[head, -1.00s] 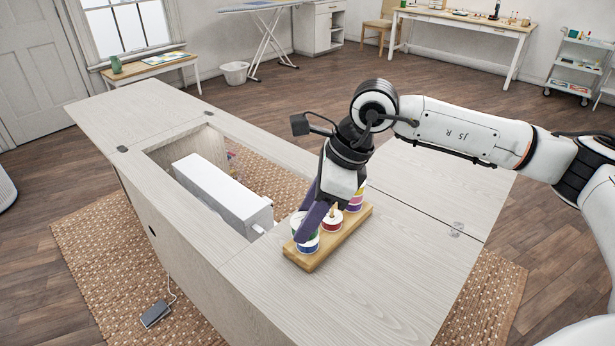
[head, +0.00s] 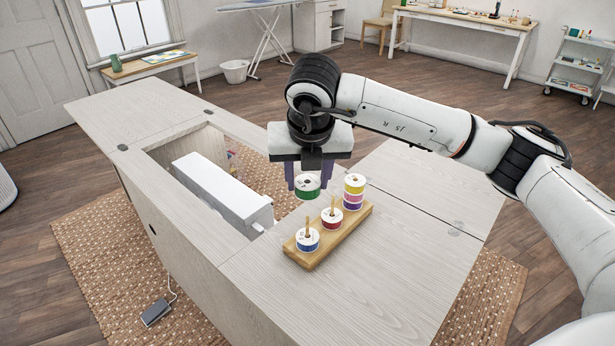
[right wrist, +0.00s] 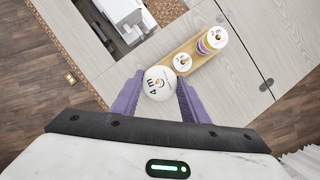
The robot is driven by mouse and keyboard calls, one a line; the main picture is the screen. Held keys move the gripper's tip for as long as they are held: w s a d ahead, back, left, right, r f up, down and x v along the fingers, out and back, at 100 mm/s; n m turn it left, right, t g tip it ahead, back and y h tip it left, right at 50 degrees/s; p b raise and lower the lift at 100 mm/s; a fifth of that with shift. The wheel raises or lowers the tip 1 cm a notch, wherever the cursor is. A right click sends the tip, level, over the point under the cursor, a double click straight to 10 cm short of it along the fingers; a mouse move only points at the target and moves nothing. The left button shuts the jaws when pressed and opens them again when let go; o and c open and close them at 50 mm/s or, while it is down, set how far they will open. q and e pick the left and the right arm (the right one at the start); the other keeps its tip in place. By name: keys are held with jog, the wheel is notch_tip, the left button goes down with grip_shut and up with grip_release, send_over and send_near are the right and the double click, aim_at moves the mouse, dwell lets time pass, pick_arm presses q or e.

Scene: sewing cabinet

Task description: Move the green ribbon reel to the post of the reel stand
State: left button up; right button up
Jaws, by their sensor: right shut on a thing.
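The green ribbon reel (head: 307,190) has a white top and a green band. My right gripper (head: 309,179) is shut on it, with a purple finger on each side, and holds it in the air above the cabinet top. In the right wrist view, the reel (right wrist: 158,84) shows its white "4 m" face between the fingers (right wrist: 157,98). The wooden reel stand (head: 322,254) lies on the cabinet top below. Its near post carries a blue reel (head: 307,241), its middle post a red reel (head: 331,219). A yellow reel (head: 354,184) sits above a purple one (head: 352,201) at the far end.
A white sewing machine (head: 222,192) sits in the cabinet's opening left of the stand. The pale cabinet top (head: 370,285) is clear in front and to the right of the stand. My left gripper is not in view.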

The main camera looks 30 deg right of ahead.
jog(key=b, duration=0.2)
send_over(307, 218)
notch_tip(307, 218, down, 4)
jog(key=shift+s+f, duration=0.1)
jog(key=shift+f, duration=0.15)
jog(key=shift+b, duration=0.4)
jog(key=shift+f+b, duration=0.65)
jog(key=shift+f, duration=0.05)
jog(key=shift+f+b, duration=1.4)
jog(key=shift+f, duration=0.15)
jog(key=o, duration=1.1)
